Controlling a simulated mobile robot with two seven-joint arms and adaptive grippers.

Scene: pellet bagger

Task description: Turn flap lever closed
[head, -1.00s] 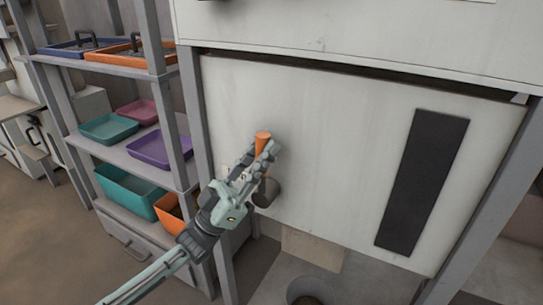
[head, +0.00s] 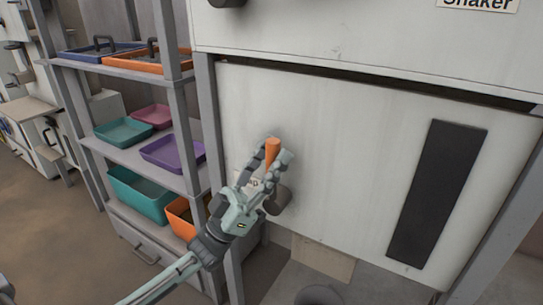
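The flap lever (head: 272,149) is an orange handle on the front of the white cabinet panel (head: 340,150), near its left side. It stands close to upright, leaning slightly. A dark round hub (head: 279,199) sits below it. My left gripper (head: 273,158) is at the lever, with its fingers on both sides of the orange handle. The fingers look closed around it, and they hide the handle's lower part. A small label behind the gripper is mostly covered. My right gripper is not in view.
A shelf rack with teal (head: 123,132), purple (head: 172,152) and orange trays stands to the left, its grey post (head: 207,120) close to my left arm. A dark vertical strip (head: 437,190) is on the panel's right. A sign reading "Shaker" (head: 478,3) is above.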

